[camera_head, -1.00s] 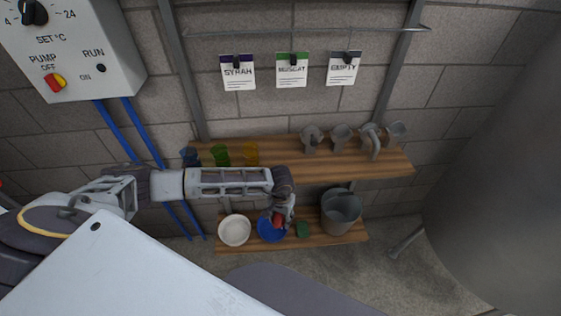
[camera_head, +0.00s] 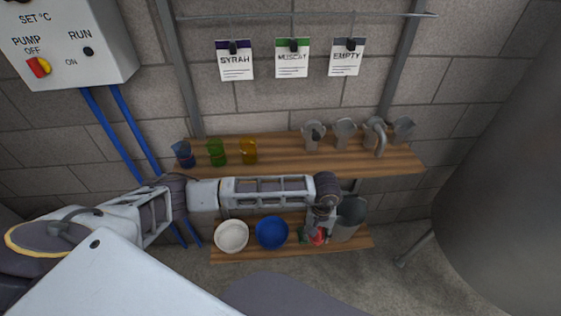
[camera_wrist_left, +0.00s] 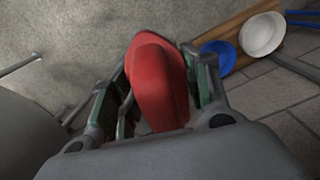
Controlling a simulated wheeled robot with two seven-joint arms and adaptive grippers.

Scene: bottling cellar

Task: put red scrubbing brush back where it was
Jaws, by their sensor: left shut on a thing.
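My left gripper (camera_head: 316,232) is shut on the red scrubbing brush (camera_head: 318,239). It holds the brush over the right part of the lower wooden shelf (camera_head: 240,254), between the blue bowl (camera_head: 272,233) and the grey bucket (camera_head: 350,212). In the left wrist view the red brush (camera_wrist_left: 160,85) sits between the two fingers and hides the space below it. I cannot tell whether the brush touches the shelf. My right gripper is not in view.
A white bowl (camera_head: 232,236) stands left of the blue bowl. The upper shelf (camera_head: 280,157) holds coloured cups at left and several grey fittings at right, close above my arm. A large grey tank (camera_head: 500,150) stands at right.

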